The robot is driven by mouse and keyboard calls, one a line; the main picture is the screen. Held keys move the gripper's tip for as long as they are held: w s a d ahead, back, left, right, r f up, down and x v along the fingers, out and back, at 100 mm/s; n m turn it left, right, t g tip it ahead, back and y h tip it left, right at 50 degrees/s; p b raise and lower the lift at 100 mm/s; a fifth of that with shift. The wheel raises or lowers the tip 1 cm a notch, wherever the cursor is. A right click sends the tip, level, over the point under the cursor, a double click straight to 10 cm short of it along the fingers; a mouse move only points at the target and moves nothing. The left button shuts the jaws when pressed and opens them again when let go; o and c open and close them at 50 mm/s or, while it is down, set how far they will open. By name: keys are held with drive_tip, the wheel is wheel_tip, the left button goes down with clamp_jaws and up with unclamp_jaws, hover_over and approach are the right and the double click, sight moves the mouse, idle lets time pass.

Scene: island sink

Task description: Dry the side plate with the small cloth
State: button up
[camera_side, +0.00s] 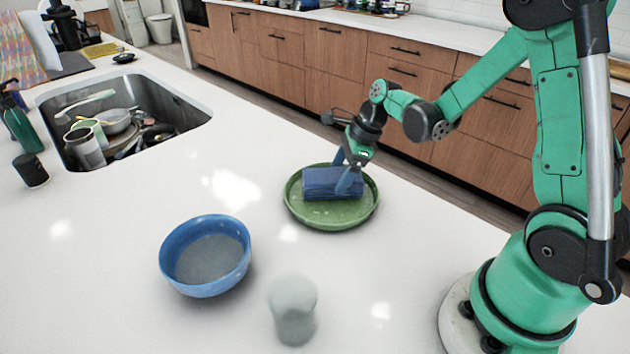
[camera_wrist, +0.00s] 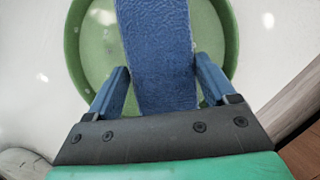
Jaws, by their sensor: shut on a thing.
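The side plate (camera_side: 333,214) is green and round with a raised rim, and lies on the white counter. It also shows in the wrist view (camera_wrist: 82,45), with small pale spots on its surface. The small cloth (camera_side: 325,181) is a blue folded or rolled bundle lying across the plate; in the wrist view the cloth (camera_wrist: 158,50) runs between my fingers. My gripper (camera_side: 348,172) is above the plate with its blue fingers at the cloth's right part, shut on it. In the wrist view my gripper (camera_wrist: 160,88) has one finger on each side of the cloth. The cloth's underside is hidden.
A blue bowl (camera_side: 205,257) stands left of the plate in front, with a pale grey, waisted object (camera_side: 293,308) nearer the camera. A sink (camera_side: 181,104) full of dishes is at the far left, with a green bottle (camera_side: 22,128) and dark cup (camera_side: 31,170) beside it. Counter around the plate is clear.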

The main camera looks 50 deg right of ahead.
drive_tip(key=shift+d, duration=0.85)
approach(300, 212)
drive_tip(key=shift+x, duration=2.35)
drive_tip(key=shift+s+r, duration=0.1)
drive_tip(key=shift+r, duration=0.1)
wheel_tip(300, 212, up, 9)
